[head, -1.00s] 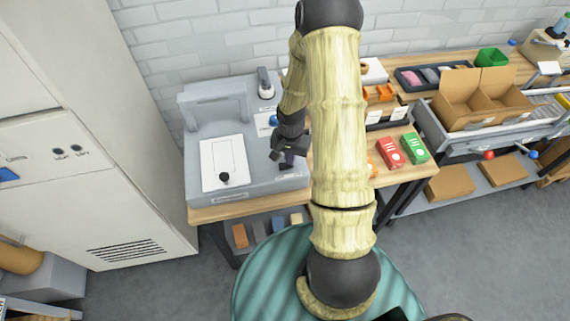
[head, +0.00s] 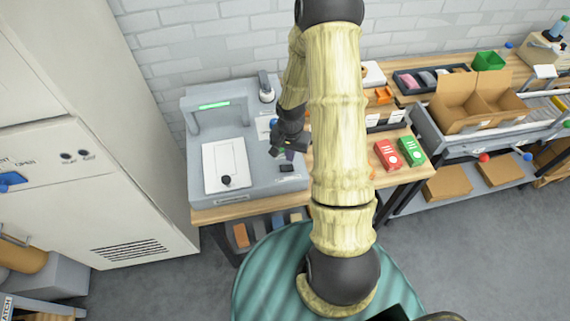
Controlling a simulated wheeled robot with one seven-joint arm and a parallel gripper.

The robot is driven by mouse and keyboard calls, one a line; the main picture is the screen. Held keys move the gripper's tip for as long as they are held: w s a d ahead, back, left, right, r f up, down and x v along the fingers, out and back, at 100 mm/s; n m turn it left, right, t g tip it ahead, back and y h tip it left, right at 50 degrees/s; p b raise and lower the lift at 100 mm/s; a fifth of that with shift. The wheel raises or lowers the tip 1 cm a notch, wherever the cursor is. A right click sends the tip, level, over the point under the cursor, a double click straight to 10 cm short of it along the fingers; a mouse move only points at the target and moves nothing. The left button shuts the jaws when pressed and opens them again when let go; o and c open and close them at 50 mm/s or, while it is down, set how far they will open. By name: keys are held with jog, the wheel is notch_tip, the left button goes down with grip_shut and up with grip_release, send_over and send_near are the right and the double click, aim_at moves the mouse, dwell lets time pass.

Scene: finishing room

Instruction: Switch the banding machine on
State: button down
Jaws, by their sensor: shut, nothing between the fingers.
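The banding machine (head: 205,140) is a grey unit with an arch at the left end of the wooden bench. A strip on its arch (head: 213,106) glows green. A white plate (head: 225,165) with a black knob (head: 226,181) lies on its top. A small dark switch (head: 287,168) is on the right of the top. My gripper (head: 289,152) is shut and empty, just above and behind the switch, apart from it as far as I can see. My arm hides part of the bench to the right.
Red (head: 387,154) and green (head: 411,151) boxes lie on the bench right of my arm. A cardboard box (head: 470,105) sits on a conveyor farther right. A tall white cabinet (head: 105,180) stands close on the left. Grey floor is clear between cabinet and bench.

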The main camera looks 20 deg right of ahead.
notch_tip(320, 180, up, 3)
jog(key=shift+f+p, duration=0.15)
jog(key=shift+p, duration=0.75)
notch_tip(320, 180, up, 9)
jog(key=n+t+b, duration=0.1)
jog(key=n+b, duration=0.1)
jog(key=n, duration=0.2)
send_over(289, 167)
jog(key=s+a, duration=0.3)
jog(key=a, duration=0.1)
jog(key=s+a+r+n+t+b, duration=0.1)
jog(key=s+a+r+n, duration=0.3)
jog(key=s+r, duration=0.3)
jog(key=shift+s+a+r+t, duration=0.15)
jog(key=shift+s+a+t, duration=0.15)
jog(key=shift+a, duration=0.2)
